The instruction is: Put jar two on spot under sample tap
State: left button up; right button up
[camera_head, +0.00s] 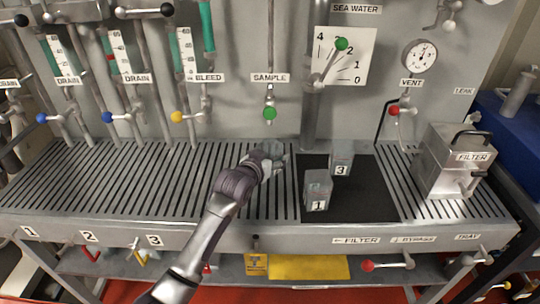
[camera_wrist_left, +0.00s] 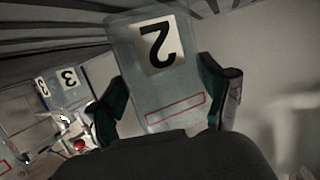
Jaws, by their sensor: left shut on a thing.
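Jar two (camera_wrist_left: 155,60) is a clear jar with a black 2 on a white label; the label appears upside down in the wrist view. My left gripper (camera_wrist_left: 162,95) is shut on it, one finger on each side. In the head view my left gripper (camera_head: 270,162) is over the slatted tray below the sample tap (camera_head: 270,112), which has a green knob. There the jar is mostly hidden by the gripper. The spot under the tap cannot be made out. Whether the jar touches the slats I cannot tell. My right gripper is not in view.
Jar one (camera_head: 318,190) and jar three (camera_head: 341,160) stand on a black mat (camera_head: 376,195) right of my left gripper. A metal filter box (camera_head: 455,160) stands further right. The slatted tray (camera_head: 110,180) is clear to the left. Pipes and valves line the back wall.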

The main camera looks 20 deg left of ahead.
pick_arm(q)
jog(key=shift+f, duration=0.15)
jog(key=o, duration=1.1)
jog(key=shift+s+r, duration=0.2)
jog(key=v, duration=1.1)
jog(key=shift+s+a+r, duration=0.1)
jog(key=shift+s+r, duration=0.1)
jog(key=shift+s, duration=0.1)
